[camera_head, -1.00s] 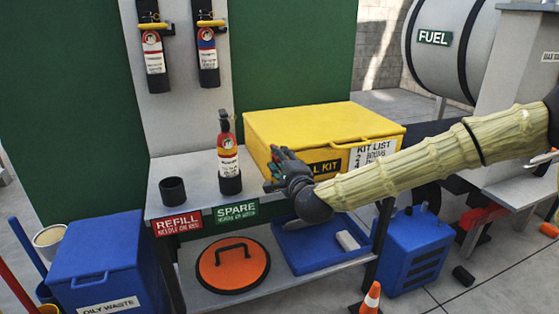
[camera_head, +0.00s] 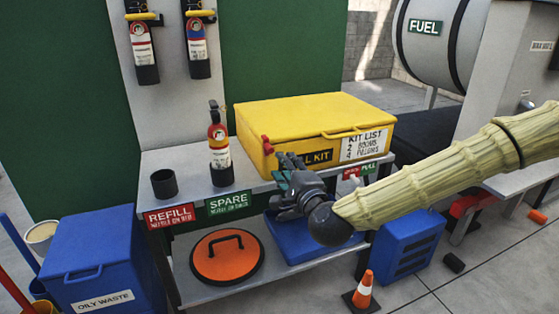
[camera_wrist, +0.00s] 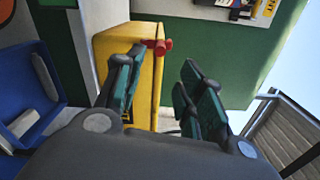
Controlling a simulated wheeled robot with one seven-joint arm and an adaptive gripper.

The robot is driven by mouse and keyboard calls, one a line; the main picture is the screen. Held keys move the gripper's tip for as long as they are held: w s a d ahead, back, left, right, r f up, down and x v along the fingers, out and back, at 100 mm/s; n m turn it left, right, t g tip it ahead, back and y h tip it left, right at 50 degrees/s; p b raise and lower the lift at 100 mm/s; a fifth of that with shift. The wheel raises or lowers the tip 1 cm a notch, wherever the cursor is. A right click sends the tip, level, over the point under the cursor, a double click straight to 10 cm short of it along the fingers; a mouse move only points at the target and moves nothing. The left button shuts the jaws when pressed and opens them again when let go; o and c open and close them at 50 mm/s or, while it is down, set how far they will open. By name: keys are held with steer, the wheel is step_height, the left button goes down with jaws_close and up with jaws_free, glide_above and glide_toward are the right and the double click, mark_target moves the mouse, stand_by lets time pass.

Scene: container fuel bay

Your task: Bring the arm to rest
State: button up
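My arm comes in from the right in the head view, in a pale ribbed sleeve. My gripper (camera_head: 288,162) is in front of the shelf unit's front edge, near the left front of the yellow spill kit box (camera_head: 300,112). In the wrist view, my gripper (camera_wrist: 160,75) shows its green-padded fingers apart, with nothing between them. Beyond the fingers are the yellow box and its red latch (camera_wrist: 157,46). The latch also shows in the head view (camera_head: 267,144). The gripper looks clear of the box, though the exact gap is hard to judge.
An extinguisher (camera_head: 219,150) and a black cup (camera_head: 164,183) stand on the shelf top (camera_head: 190,165). Below are an orange lid (camera_head: 220,262) and a blue tray (camera_head: 290,240). A blue bin (camera_head: 95,250), a blue can (camera_head: 405,242) and a cone (camera_head: 363,290) stand on the floor.

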steer(key=shift+v, duration=0.8)
steer(key=s+a+f+n+g, duration=0.2)
steer(key=s+f+n+g, duration=0.1)
steer(key=f, duration=1)
steer(key=s+d+f+n+g+h, duration=0.1)
steer(key=s+d+f+n+g, duration=0.15)
steer(key=s+f, duration=0.5)
steer(key=s+d+f+n+g, duration=0.1)
steer(key=s+f+n+g, duration=0.3)
steer(key=f, duration=0.7)
steer(key=s+d+f+n+g+h, duration=0.1)
steer(key=s+f+g, duration=0.1)
steer(key=s+f, duration=0.6)
steer(key=s+d+f+n+g+h, duration=0.25)
steer(key=s+d+f, duration=0.4)
steer(key=s, duration=0.35)
steer(key=s+d+f+n+g+h, duration=0.1)
steer(key=s+d+f+n+g, duration=0.2)
steer(key=s+d+f, duration=0.5)
step_height(320, 180, up, 19)
steer(key=p, duration=1.6)
steer(key=shift+s+a+f, duration=0.25)
steer(key=shift+s+a, duration=0.15)
steer(key=shift+a, duration=0.1)
